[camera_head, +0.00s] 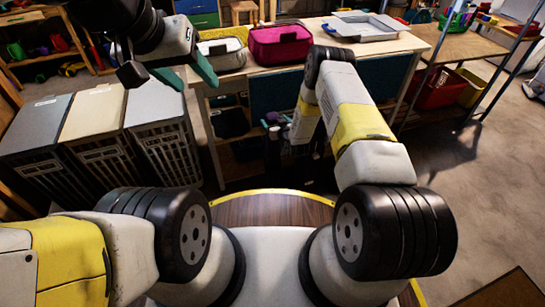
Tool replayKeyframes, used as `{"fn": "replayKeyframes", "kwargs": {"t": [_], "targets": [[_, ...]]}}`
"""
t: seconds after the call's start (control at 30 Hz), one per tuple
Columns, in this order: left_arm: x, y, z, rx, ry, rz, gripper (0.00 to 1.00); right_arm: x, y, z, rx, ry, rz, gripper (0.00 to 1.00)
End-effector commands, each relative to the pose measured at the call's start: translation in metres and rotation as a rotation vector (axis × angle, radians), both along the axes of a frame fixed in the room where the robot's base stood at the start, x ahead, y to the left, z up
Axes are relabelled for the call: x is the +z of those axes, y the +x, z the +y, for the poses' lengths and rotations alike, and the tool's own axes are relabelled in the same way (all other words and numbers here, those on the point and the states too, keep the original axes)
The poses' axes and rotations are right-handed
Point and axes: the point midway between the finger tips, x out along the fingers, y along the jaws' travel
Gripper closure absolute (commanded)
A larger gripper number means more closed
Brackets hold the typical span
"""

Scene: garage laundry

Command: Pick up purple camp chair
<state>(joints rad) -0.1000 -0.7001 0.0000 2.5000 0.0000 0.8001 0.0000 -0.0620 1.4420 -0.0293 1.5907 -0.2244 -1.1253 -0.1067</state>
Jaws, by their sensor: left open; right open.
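I cannot make out a purple camp chair for certain. A small purple patch (286,119) shows in the dark space under the worktable, among narrow dark upright items; what it belongs to is unclear. My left gripper (198,84) is at the upper left, with its two green fingers apart and empty. It hangs in front of the worktable's left end, above the hampers. My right arm (362,122) rises, bends at the top and goes down in front of the table.
The worktable (385,47) carries a magenta bag (280,46), a pale case (222,54) and a grey tray (363,27). Hampers (101,113) stand at the left. A red bin (438,92) is under the right-hand table. Floor at the right (455,180) is clear.

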Motion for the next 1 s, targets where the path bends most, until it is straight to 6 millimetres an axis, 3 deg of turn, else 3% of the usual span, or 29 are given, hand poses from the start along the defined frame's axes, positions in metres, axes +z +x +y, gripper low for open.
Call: {"fn": "replayKeyframes", "kwargs": {"t": [0.33, 0.67, 1.0], "targets": [[0.000, 0.000, 0.000, 0.000, 0.000, 0.000, 0.47, -0.017, 0.038, 0.016, 0.000, 0.000, -0.001, 0.20], [0.000, 0.000, 0.000, 0.000, 0.000, 0.000, 0.47, -0.019, 0.043, 0.017, 0.000, 0.001, 0.001, 0.20], [0.000, 0.000, 0.000, 0.000, 0.000, 0.000, 0.47, -0.018, 0.043, 0.017, 0.000, 0.001, 0.000, 0.87]]}}
